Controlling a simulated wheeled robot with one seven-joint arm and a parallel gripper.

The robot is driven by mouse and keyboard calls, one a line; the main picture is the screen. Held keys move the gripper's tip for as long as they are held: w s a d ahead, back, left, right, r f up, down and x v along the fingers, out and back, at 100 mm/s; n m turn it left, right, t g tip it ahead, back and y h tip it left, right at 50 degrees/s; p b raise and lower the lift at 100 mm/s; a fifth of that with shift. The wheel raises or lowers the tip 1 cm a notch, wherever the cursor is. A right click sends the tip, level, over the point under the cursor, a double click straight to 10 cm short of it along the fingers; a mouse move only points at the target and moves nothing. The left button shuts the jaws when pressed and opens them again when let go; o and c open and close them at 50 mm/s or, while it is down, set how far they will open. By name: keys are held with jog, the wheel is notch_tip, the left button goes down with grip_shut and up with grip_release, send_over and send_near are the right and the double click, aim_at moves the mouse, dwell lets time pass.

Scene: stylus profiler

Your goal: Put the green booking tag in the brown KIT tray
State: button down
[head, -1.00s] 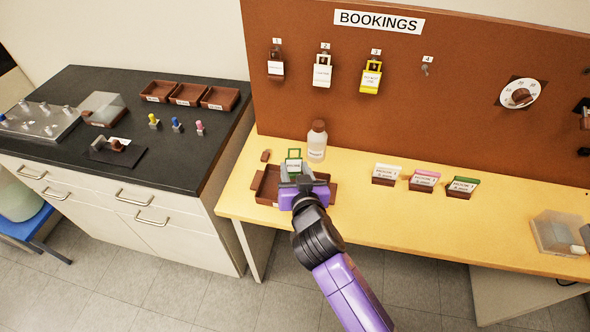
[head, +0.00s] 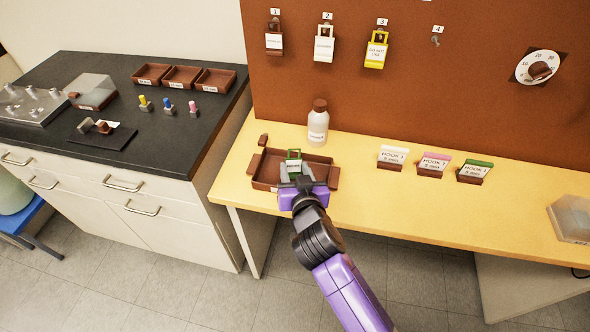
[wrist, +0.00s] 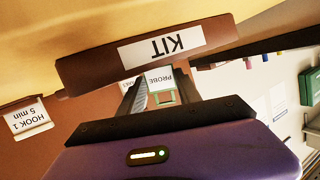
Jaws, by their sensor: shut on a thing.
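The brown KIT tray (head: 262,170) is on the yellow bench, left of centre in the head view. In the wrist view its brown wall (wrist: 88,72) with the upside-down KIT label crosses the upper middle. My gripper (head: 294,174) is shut on the green booking tag (head: 294,156), a white card with a green frame top. The tag is over the tray's inside, and it also shows between the fingers in the wrist view (wrist: 163,84), with "PROBE" partly readable. Whether it touches the tray floor cannot be told.
A white bottle (head: 318,122) stands behind the tray. Several hook cards, one of them pink-topped (head: 434,163), stand to the right on the bench. The brown BOOKINGS board (head: 350,100) rises behind, with tags on hooks 1 to 3 and hook 4 (head: 436,41) bare.

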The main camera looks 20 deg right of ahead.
jog(key=c, duration=0.7)
grip_release()
jog(key=shift+c, duration=0.2)
jog(key=shift+c, duration=0.5)
jog(key=shift+s+r+p, duration=0.3)
jog(key=shift+r, duration=0.05)
jog(key=s+a+r+p, duration=0.1)
jog(key=s+r+p, duration=0.1)
jog(key=s+r, duration=0.2)
jog(key=shift+s+p, duration=0.35)
jog(key=shift+s, duration=0.15)
jog(key=shift+a, duration=0.15)
